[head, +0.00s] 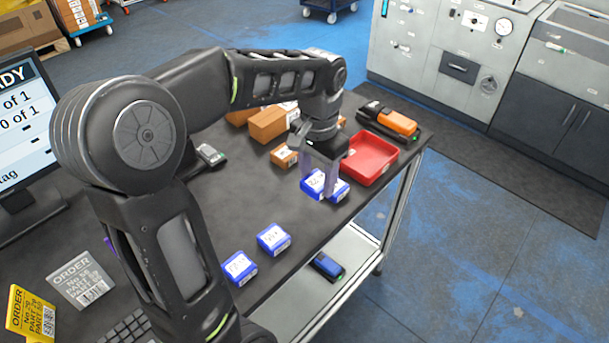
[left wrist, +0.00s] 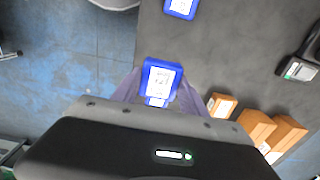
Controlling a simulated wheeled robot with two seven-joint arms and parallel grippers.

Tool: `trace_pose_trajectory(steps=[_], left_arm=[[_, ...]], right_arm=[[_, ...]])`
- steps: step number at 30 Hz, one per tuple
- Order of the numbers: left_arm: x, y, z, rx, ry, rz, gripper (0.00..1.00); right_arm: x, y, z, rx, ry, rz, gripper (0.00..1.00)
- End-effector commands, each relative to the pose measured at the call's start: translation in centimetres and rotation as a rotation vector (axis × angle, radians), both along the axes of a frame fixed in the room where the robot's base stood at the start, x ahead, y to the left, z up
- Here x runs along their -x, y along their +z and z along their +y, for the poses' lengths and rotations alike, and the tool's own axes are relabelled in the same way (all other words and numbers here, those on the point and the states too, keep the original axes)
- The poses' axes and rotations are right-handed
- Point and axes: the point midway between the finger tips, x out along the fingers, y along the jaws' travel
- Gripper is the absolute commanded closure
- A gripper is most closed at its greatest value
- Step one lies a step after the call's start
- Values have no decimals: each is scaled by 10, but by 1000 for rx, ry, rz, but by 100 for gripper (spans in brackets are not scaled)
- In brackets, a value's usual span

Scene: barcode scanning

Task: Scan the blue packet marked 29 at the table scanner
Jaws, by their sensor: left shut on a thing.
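My left gripper (head: 320,185) is shut on a blue packet (left wrist: 161,76) with a white label, at the table's right side. The label shows between the fingers in the left wrist view (left wrist: 155,95), but I cannot read its number surely. A second blue packet (head: 340,192) shows right beside the held one, partly hidden. Two more blue packets (head: 240,267) (head: 273,238) lie nearer on the dark table. A dark device with a pale face (head: 211,155), possibly the table scanner, stands behind my arm, partly covered. My right gripper is not in view.
A red tray (head: 388,163) and a black-and-orange device (head: 388,122) lie by the far right edge. Brown boxes (head: 268,124) stand behind the gripper. A monitor (head: 25,120) and order cards (head: 82,281) are at left. The table's near middle is mostly clear.

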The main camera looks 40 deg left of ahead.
Motion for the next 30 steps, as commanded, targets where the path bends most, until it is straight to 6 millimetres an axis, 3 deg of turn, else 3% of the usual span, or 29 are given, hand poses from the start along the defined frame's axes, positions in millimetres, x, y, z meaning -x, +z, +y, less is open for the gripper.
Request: trace_pose_trajectory(steps=[9, 15, 30], left_arm=[[-75, -47, -84, 1, 61, 4, 97], [-99, -69, -124, -1, 96, 1, 97], [-102, -69, -129, -1, 104, -1, 97]], right_arm=[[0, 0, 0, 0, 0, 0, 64], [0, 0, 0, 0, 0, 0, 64], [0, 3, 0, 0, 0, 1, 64]])
